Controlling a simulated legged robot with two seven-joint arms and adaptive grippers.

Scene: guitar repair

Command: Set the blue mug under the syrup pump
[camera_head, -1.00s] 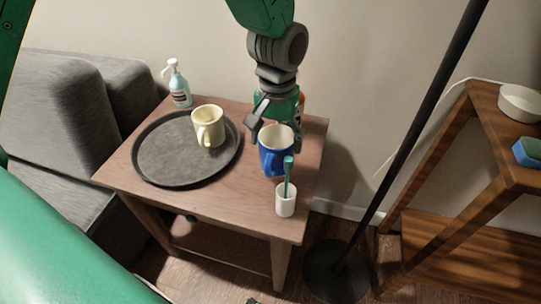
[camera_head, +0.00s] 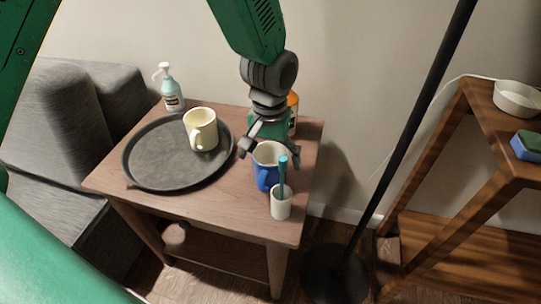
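The blue mug (camera_head: 266,173) has a cream inside and stands upright near the right side of the small wooden table (camera_head: 190,200), its handle facing the front. My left gripper (camera_head: 268,150) comes down from above, with a finger at each side of the mug's rim; I take it as shut on the mug, though the contact is partly hidden. A pale blue bottle with a white pump head (camera_head: 172,88) stands at the table's back left. An orange-topped container (camera_head: 293,108) stands behind my gripper, mostly hidden; I cannot tell whether it has a pump. My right gripper is not in view.
A round dark tray (camera_head: 150,165) holds a cream mug (camera_head: 203,130). A white cup (camera_head: 281,204) with a teal brush stands close in front of the blue mug. A black lamp pole (camera_head: 410,120) rises right of the table. A wooden shelf (camera_head: 495,115) holds a bowl and sponge.

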